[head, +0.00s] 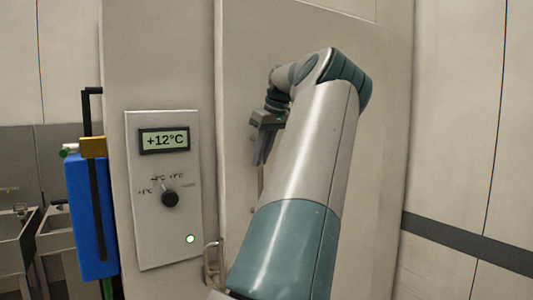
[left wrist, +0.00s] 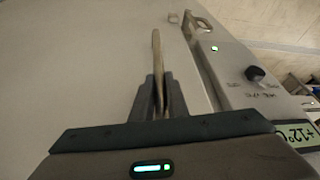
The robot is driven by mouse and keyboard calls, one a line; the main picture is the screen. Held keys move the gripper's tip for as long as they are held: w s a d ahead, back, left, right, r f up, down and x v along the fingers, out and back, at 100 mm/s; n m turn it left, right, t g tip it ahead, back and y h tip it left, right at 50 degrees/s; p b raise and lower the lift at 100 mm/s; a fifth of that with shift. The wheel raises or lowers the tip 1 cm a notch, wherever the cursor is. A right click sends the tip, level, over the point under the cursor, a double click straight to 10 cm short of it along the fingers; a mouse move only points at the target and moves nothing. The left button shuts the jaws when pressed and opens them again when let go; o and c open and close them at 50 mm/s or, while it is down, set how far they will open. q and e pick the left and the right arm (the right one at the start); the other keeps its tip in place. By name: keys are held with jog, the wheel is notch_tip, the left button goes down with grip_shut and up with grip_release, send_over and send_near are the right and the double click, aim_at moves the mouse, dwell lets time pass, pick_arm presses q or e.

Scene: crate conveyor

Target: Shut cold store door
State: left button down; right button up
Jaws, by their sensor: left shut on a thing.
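The cold store door (head: 345,30) is the large pale panel right of the control panel in the head view; it also fills the left of the left wrist view (left wrist: 70,70). I cannot tell whether it sits fully flush with its frame. Its upright bar handle (left wrist: 156,50) stands out from the door. My left gripper (head: 262,157) is at the handle, and in the left wrist view its fingers (left wrist: 158,100) are shut around the bar. My arm hides much of the door. My right gripper is not in view.
A control panel (head: 148,225) with a +12°C display (head: 165,140), a dark knob (head: 170,198) and a lit green lamp is left of the door. A metal latch loop (head: 212,265) is below it. A blue container (head: 88,215) and grey bins (head: 15,240) are at the left.

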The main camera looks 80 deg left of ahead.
pick_arm(q)
jog(key=shift+s+a+r, duration=0.1)
jog(key=shift+a+r, duration=0.1)
jog(key=shift+r, duration=0.1)
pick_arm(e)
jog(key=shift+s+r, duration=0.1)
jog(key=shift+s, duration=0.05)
